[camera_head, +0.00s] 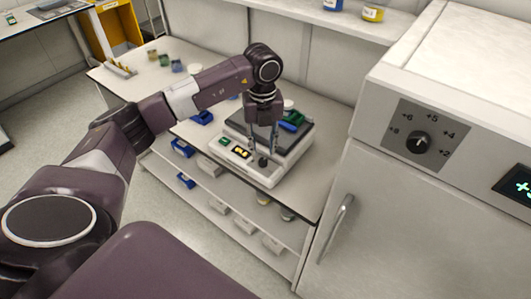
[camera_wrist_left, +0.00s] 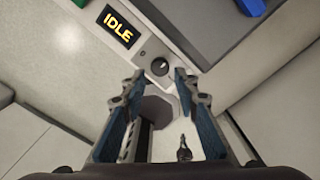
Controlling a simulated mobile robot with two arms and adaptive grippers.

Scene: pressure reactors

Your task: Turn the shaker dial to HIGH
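The shaker (camera_head: 283,166) is a white box with a dark top plate on the bench, in the middle of the head view. Its front panel has a small display (camera_head: 241,152), which reads IDLE in yellow in the left wrist view (camera_wrist_left: 118,27). The round black shaker dial (camera_wrist_left: 160,66) is right of the display; its setting is too small to read. My left gripper (camera_wrist_left: 154,84) points down at the dial with its fingers apart on either side. The dial lies just beyond the fingertips in the wrist view; contact is not visible. My right gripper is not in view.
A green and a blue item (camera_head: 292,121) rest on the shaker's plate. A white cabinet (camera_head: 430,220) with a numbered dial (camera_head: 419,142) stands to the right. Small coloured containers (camera_head: 165,60) stand at the bench's far left. Blue bins (camera_head: 182,148) sit on the shelf below.

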